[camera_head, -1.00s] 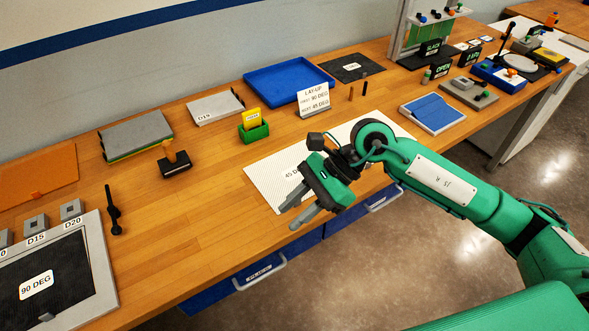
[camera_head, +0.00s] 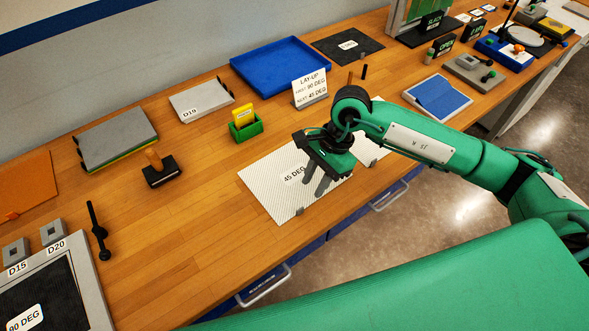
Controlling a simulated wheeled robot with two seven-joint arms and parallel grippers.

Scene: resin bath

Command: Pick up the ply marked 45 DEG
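The ply marked 45 DEG (camera_head: 270,185) is a pale, fine-ribbed sheet lying flat near the front edge of the wooden bench. Its label faces up. My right gripper (camera_head: 317,189) is over its right part, fingers pointing down, apart and with nothing seen between them. I cannot tell whether the fingertips touch the sheet. My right arm hides part of the pale sheet area, which shows again to the right of the gripper. A small grey tab (camera_head: 300,212) sits at the front edge of the ply. My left gripper is not in view.
A dark ply marked 90 DEG (camera_head: 62,300) lies in a grey frame at lower left. A green holder (camera_head: 246,131), a lay-up sign (camera_head: 310,89) and a blue tray (camera_head: 280,68) stand behind. A blue-and-white pad (camera_head: 437,97) is to the right. Bare bench lies left of the ply.

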